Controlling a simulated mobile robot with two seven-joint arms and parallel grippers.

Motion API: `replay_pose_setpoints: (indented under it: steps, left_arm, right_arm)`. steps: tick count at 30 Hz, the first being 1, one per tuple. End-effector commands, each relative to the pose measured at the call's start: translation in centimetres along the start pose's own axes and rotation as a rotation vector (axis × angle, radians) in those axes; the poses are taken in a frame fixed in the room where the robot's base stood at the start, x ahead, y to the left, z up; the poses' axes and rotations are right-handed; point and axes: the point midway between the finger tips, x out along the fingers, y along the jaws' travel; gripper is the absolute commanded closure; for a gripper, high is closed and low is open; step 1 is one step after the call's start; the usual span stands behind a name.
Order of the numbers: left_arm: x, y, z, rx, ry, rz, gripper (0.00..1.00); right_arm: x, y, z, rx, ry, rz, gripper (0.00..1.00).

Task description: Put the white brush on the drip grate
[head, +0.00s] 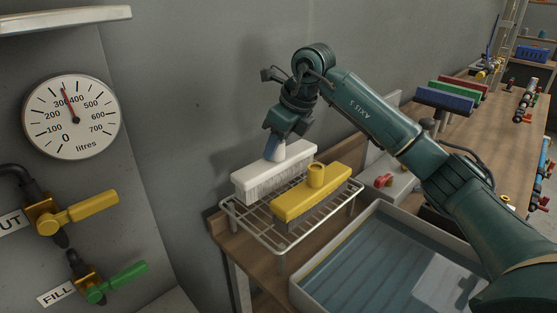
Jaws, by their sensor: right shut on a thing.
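The white brush (260,178) is a long white block with pale bristles facing down, over the back left part of the wire drip grate (260,238). My right gripper (276,146) is shut on the knob on top of the white brush. The brush is roughly level, and I cannot tell whether its bristles touch the wires. A yellow brush (300,199) with a round knob sits on the grate just in front and to the right. My left gripper is not in view.
A grey tray (300,292) stands in front right of the grate. Blue, green and red brushes (443,99) lie farther back on the wooden bench (433,149). A panel with a litres dial (71,117), a yellow valve handle (92,207) and a green one (124,279) is at left.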

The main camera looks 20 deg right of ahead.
Motion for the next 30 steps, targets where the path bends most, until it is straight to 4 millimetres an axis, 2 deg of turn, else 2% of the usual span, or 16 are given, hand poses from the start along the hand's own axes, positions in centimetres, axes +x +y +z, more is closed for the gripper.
replay_pose_setpoints:
  steps: [9, 19, 20, 27, 30]
  left_arm:
    - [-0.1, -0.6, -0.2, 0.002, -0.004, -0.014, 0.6]
    - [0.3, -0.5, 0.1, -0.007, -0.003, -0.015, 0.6]
    - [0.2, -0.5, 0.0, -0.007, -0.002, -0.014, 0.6]
    - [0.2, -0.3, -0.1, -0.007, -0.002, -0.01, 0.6]
    - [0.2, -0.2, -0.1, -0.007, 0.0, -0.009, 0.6]
  right_arm:
    - [3.3, 0.0, -1.4, 0.0, -0.001, -0.001, 1.0]
    - [3.7, 0.0, -1.5, 0.0, -0.003, -0.002, 1.0]
    - [3.7, 0.0, -1.6, 0.0, -0.001, -0.001, 0.69]
    - [3.7, 0.0, -1.6, 0.0, 0.0, -0.001, 0.49]
    - [3.7, 0.0, -1.6, 0.0, 0.0, -0.001, 0.48]
